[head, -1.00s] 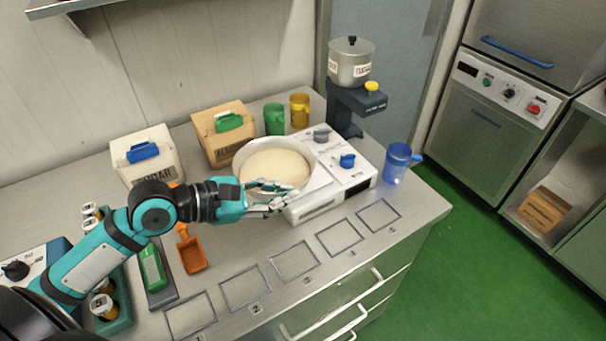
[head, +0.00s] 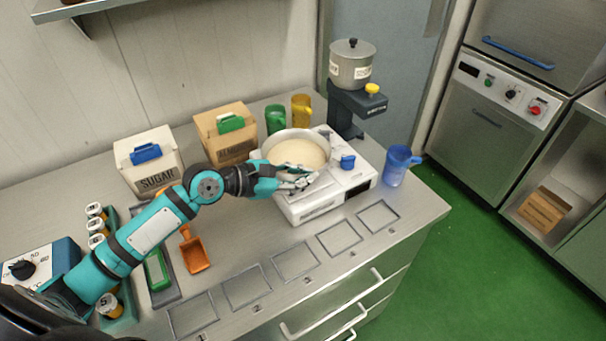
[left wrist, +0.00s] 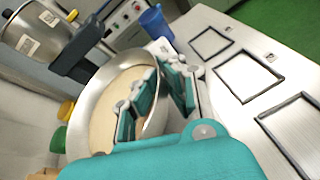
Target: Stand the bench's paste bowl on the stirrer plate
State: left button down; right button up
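The paste bowl (head: 297,134), a pale round bowl with cream paste inside, is over the stirrer plate (head: 320,208), a white box with a blue knob. It covers the plate's left and back part; I cannot tell whether it rests there or hangs just above. My left gripper (head: 305,182) is at the bowl's front rim. In the left wrist view the bowl (left wrist: 84,102) has one finger inside its wall and one outside, so the gripper (left wrist: 154,88) is shut on the rim. My right gripper is not in view.
A blue mug (head: 396,168) stands right of the plate. Green (head: 275,120) and yellow (head: 301,110) mugs and a dark stand with a metal pot (head: 352,66) are behind. Sugar (head: 148,165) and a tan box (head: 225,130) stand left. Marked squares (head: 295,262) along the front are empty.

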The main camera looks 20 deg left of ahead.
pick_arm(q)
jog(key=shift+r, duration=0.15)
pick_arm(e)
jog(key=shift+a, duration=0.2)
pick_arm(q)
jog(key=c, duration=1.8)
grip_release()
jog(key=shift+f, duration=0.25)
jog(key=shift+o, duration=1.6)
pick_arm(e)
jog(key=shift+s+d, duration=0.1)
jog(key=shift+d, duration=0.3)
pick_arm(q)
jog(key=shift+r, duration=0.1)
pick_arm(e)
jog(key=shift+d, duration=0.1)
